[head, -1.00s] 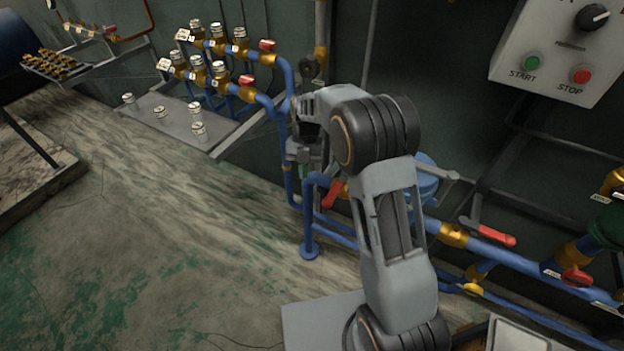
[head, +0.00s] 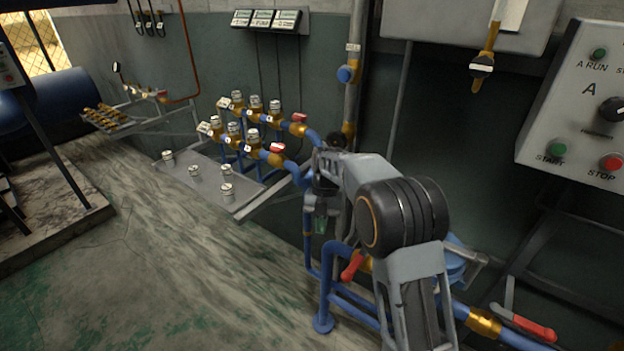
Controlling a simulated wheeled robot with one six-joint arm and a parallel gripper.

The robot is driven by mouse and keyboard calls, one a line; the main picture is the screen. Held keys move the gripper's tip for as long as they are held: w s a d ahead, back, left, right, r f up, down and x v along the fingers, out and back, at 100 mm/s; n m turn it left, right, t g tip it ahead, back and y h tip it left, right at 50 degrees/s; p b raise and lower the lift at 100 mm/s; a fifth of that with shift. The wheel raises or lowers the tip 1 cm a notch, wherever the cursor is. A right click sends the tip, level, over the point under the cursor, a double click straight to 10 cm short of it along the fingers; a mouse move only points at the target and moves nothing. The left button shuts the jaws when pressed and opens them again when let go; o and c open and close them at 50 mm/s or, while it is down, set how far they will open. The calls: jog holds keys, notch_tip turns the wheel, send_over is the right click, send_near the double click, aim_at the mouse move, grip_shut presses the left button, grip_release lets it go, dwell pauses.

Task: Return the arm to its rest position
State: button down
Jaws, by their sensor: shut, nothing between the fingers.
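My arm rises from the bottom edge in the head view. It bends at a thick dark joint right of centre and reaches left to the wrist. My gripper (head: 320,226) hangs below the wrist, small and dark, in front of the blue pipes. It looks shut and empty. The fingertips are hard to make out against the pipes.
Blue pipes (head: 325,290) with a red-handled valve (head: 352,265) stand close to my wrist and forearm. A shelf (head: 235,207) with several capped canisters is left of them. A control box (head: 580,110) hangs at right. The floor (head: 180,270) at left is clear.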

jog(key=s+d+r+m+t+p, duration=0.2)
jog(key=s+r+m, duration=0.4)
jog(key=m, duration=0.5)
jog(key=s+d+r+m+t+p, duration=0.3)
jog(key=s+r+m+p, duration=0.3)
jog(key=m, duration=0.5)
jog(key=s+d+r+m+t+h+p, duration=0.1)
jog(key=s+d+r+m+t+p, duration=0.1)
jog(key=s+d+r+m+p, duration=0.2)
jog(key=s+r+m, duration=0.3)
jog(key=s+m, duration=0.1)
jog(key=m, duration=0.2)
jog(key=shift+s+d+m+t+p, duration=0.25)
jog(key=shift+s+m+t+p, duration=0.05)
jog(key=shift+s+m+t, duration=0.1)
jog(key=shift+d, duration=0.1)
